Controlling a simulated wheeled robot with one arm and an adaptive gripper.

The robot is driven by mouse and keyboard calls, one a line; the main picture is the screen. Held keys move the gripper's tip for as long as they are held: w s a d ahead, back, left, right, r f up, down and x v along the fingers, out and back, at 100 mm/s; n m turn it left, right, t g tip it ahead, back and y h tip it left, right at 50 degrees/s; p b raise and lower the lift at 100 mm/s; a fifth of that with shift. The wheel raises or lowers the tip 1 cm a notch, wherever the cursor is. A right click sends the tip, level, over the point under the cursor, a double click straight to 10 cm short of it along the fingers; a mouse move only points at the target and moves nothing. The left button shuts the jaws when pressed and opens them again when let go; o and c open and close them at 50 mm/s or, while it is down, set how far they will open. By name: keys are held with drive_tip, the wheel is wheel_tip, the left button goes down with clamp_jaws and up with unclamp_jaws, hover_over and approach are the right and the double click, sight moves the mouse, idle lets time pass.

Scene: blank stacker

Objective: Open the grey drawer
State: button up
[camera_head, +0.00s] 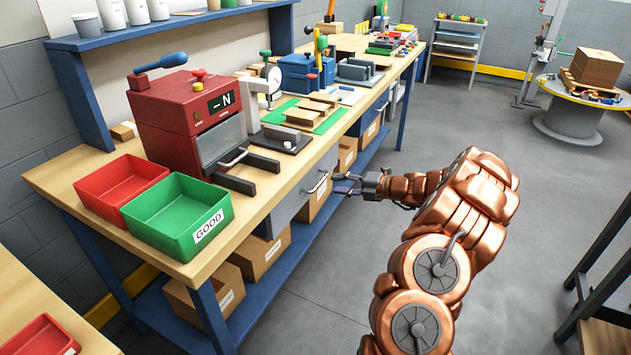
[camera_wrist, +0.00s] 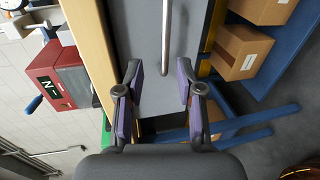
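The grey drawer (camera_head: 288,212) is under the wooden bench top, its front about flush with the bench, so it looks shut. Its metal bar handle (camera_head: 317,183) is on the front. My gripper (camera_head: 345,184) is just in front of the handle, at its right side in the head view. In the wrist view my gripper (camera_wrist: 160,72) has its two purple-padded fingers apart, with nothing held. The handle (camera_wrist: 166,30) runs down the picture and its lower end shows between the fingertips. I cannot tell whether the fingers touch the drawer front (camera_wrist: 137,25).
The bench top (camera_head: 262,182) overhangs the drawer. Cardboard boxes (camera_head: 262,254) stand on the blue lower shelf (camera_head: 283,284). A red machine (camera_head: 190,120) and a green GOOD bin (camera_head: 178,215) stand on the bench. The grey floor (camera_head: 335,285) in front of the bench is clear.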

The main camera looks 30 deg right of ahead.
sight(321, 180)
drive_tip(key=shift+m, duration=0.4)
drive_tip(key=x, duration=0.5)
drive_tip(key=d+x, duration=0.1)
drive_tip(key=x, duration=0.1)
drive_tip(key=shift+w+f, duration=0.4)
drive_tip(key=shift+w, duration=0.2)
clamp_jaws()
